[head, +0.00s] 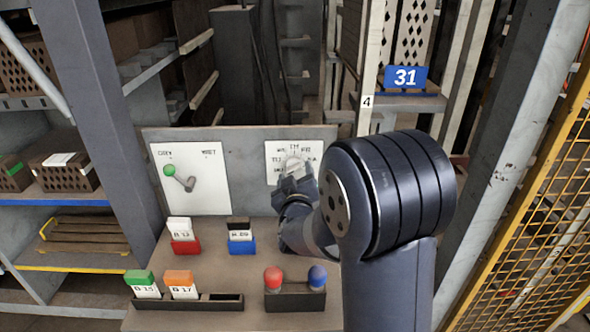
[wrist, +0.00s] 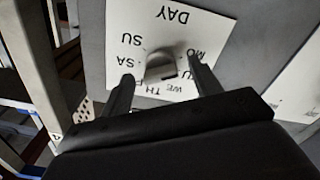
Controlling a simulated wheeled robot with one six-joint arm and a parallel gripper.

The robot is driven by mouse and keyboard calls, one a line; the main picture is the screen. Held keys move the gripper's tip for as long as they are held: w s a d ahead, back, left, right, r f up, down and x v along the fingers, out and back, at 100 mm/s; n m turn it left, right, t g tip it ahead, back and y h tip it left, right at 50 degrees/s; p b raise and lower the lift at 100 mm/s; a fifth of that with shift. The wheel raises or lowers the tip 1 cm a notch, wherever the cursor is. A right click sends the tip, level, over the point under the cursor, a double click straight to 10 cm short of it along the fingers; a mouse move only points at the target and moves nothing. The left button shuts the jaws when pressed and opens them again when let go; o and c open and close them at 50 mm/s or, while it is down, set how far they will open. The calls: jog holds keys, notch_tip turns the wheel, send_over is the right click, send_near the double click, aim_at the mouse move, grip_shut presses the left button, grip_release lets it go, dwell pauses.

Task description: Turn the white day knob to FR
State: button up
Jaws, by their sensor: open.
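The white day knob (wrist: 160,66) sits on a white card (wrist: 215,25) lettered DAY, upside down in the wrist view. SU, SA, MO, WE and TH can be read around it; the FR mark is largely hidden by a finger there. In the head view the knob (head: 293,164) shows just above my gripper (head: 296,184), with FR at its upper right. My gripper (wrist: 161,72) is open, its fingers on either side of the knob in the picture. I cannot tell whether they touch it, or where the knob points.
A green-tipped lever (head: 178,178) is on another card left of the knob. Below are a red holder (head: 186,246), a blue holder (head: 241,246), a dark card rack (head: 222,303), and a box with red and blue knobs (head: 296,299). A yellow mesh fence (head: 530,240) stands right.

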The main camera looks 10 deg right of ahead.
jog(key=shift+w+d, duration=0.2)
jog(key=shift+w, duration=0.8)
jog(key=c, duration=1)
jog(key=shift+f+b, duration=0.1)
jog(key=shift+b, duration=0.25)
